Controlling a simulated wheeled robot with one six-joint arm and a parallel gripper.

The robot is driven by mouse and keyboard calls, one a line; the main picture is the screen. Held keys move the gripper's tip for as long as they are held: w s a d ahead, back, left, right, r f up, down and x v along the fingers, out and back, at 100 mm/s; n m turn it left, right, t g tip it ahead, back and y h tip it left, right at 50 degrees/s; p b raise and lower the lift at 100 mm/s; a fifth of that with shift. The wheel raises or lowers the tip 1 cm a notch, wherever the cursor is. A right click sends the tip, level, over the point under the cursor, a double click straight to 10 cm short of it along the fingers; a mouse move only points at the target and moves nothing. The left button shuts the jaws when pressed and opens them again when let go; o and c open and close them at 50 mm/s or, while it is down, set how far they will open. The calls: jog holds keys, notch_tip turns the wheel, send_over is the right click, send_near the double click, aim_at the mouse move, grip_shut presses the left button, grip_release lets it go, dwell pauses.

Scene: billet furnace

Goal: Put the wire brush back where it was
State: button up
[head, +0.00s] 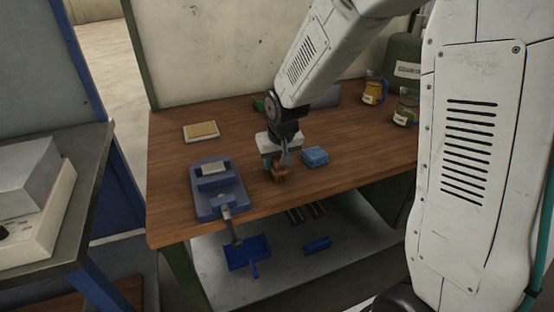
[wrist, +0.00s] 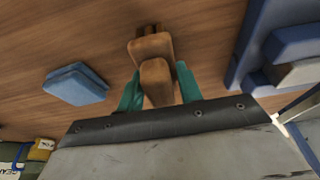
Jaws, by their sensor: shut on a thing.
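The wire brush shows in the wrist view as a brown wooden body (wrist: 151,47) with its far end near the top edge. My gripper (wrist: 158,88) is shut on it, with a teal finger on either side. In the head view the brush (head: 280,174) is a small brown shape under my gripper (head: 277,160), over the front middle of the wooden table. I cannot tell whether the brush touches the tabletop. Its bristles are not clearly visible.
A folded blue cloth or sponge (head: 314,156) lies just right of my gripper. A blue vise-like fixture (head: 207,205) stands to the left. A tan pad (head: 201,131) lies at the back left, and jars (head: 374,91) stand at the back right. A blue dustpan (head: 247,251) is on the lower shelf.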

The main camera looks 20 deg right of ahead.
aim_at(281, 170)
jog(key=o, duration=1)
jog(key=shift+f, duration=0.1)
jog(key=v, duration=1.2)
jog(key=s+d+r, duration=0.1)
jog(key=s, duration=0.8)
jog(key=s+d+r+g, duration=0.1)
jog(key=s+r, duration=0.1)
jog(key=s, duration=0.7)
jog(key=s+d+r+g, duration=0.1)
jog(key=s+r, duration=0.1)
jog(key=s, duration=0.7)
jog(key=shift+d+r, duration=0.15)
jog(key=shift+r, duration=0.05)
